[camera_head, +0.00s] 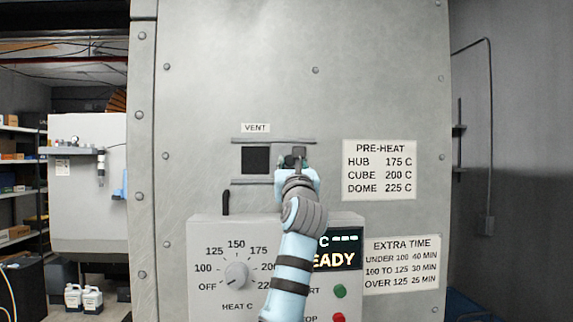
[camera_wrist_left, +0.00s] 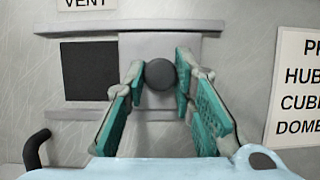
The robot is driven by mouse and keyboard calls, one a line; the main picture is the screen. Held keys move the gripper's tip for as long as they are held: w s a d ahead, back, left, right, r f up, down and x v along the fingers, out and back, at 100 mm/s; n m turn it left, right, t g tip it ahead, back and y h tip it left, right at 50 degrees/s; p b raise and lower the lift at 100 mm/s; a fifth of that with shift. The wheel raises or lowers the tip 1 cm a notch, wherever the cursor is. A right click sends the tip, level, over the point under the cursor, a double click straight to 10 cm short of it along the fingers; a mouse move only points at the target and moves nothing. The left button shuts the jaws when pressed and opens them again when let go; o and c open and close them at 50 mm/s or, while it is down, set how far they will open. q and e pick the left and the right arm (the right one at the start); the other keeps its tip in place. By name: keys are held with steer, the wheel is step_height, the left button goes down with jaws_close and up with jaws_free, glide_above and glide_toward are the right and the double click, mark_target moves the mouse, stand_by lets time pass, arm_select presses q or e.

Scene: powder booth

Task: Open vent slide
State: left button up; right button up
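The vent slide is a grey plate (camera_wrist_left: 130,50) with a round dark knob (camera_wrist_left: 160,75), running between two rails under the VENT label (camera_head: 256,128). A dark square opening (camera_head: 255,160) shows uncovered left of the plate; it also shows in the left wrist view (camera_wrist_left: 89,71). My left gripper (camera_head: 294,162) is at the plate, and in the left wrist view its teal-padded fingers (camera_wrist_left: 161,72) stand on either side of the knob. The fingers look open, with narrow gaps at the knob; contact is hard to tell. My right gripper is not in view.
Below the vent is a control box with a heat dial (camera_head: 237,275), green button (camera_head: 339,291) and red button (camera_head: 338,317). A dark upright handle (camera_head: 226,203) stands at its top left. PRE-HEAT (camera_head: 379,169) and EXTRA TIME (camera_head: 401,263) signs are flat on the panel.

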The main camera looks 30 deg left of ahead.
arm_select(q)
steer(key=o, duration=0.3)
steer(key=shift+w+d, duration=0.1)
steer(key=shift+d, duration=0.1)
steer(key=shift+o, duration=0.7)
steer(key=shift+d, duration=0.2)
steer(key=shift+s+a, duration=0.2)
steer(key=shift+a, duration=0.1)
steer(key=shift+s+f, duration=0.15)
steer(key=shift+s, duration=0.1)
steer(key=v, duration=1.1)
steer(key=shift+d, duration=0.5)
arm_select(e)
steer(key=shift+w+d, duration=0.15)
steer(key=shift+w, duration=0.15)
